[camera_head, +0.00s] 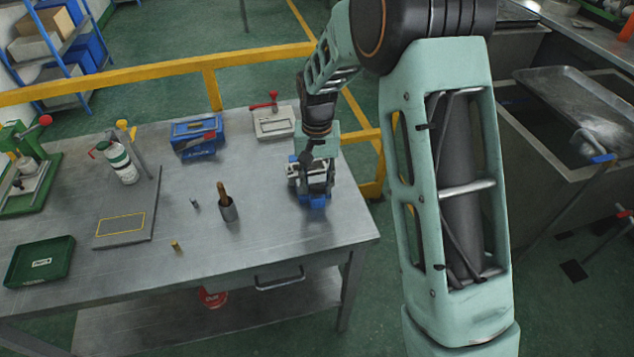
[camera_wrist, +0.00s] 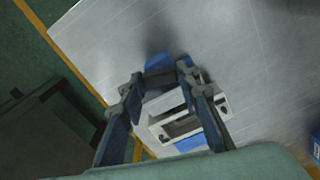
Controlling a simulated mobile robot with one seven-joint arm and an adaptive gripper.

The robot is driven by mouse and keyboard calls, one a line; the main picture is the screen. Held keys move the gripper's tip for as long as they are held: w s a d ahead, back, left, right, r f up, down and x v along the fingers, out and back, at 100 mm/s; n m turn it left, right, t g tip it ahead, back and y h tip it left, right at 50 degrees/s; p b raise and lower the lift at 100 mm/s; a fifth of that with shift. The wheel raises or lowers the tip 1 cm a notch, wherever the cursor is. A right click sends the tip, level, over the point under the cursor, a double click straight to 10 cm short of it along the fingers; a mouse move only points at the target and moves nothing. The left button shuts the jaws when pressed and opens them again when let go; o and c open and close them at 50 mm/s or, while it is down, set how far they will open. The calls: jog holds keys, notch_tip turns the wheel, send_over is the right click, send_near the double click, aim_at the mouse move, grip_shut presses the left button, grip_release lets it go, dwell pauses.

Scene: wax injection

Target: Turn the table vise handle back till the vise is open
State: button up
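The table vise (camera_head: 314,201), with pale metal jaws and a blue base, stands near the table's right end in the head view. In the wrist view its pale jaw block (camera_wrist: 175,125) shows between my fingers, with blue parts at its ends. My gripper (camera_head: 310,170) is right over the vise and covers much of it. In the wrist view my gripper (camera_wrist: 160,95) has its two dark fingers wide apart, one on each side of the vise. I cannot tell whether they touch it. The vise handle is not clearly seen.
The metal table (camera_head: 290,235) holds a blue device (camera_head: 195,137), a grey device with a red handle (camera_head: 272,121), a dark cup (camera_head: 228,208), a spray bottle (camera_head: 122,163) and a green tray (camera_head: 39,262). A yellow rail (camera_head: 212,85) runs behind. A sink (camera_head: 560,110) stands right.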

aim_at(317, 187)
jog(key=shift+c, duration=0.6)
jog(key=shift+f+n+b, duration=0.1)
jog(key=shift+n+b, duration=0.4)
jog(key=shift+n, duration=1.2)
jog(key=o, duration=0.9)
jog(key=shift+r, duration=0.2)
notch_tip(317, 187, up, 12)
jog(key=shift+f, duration=0.1)
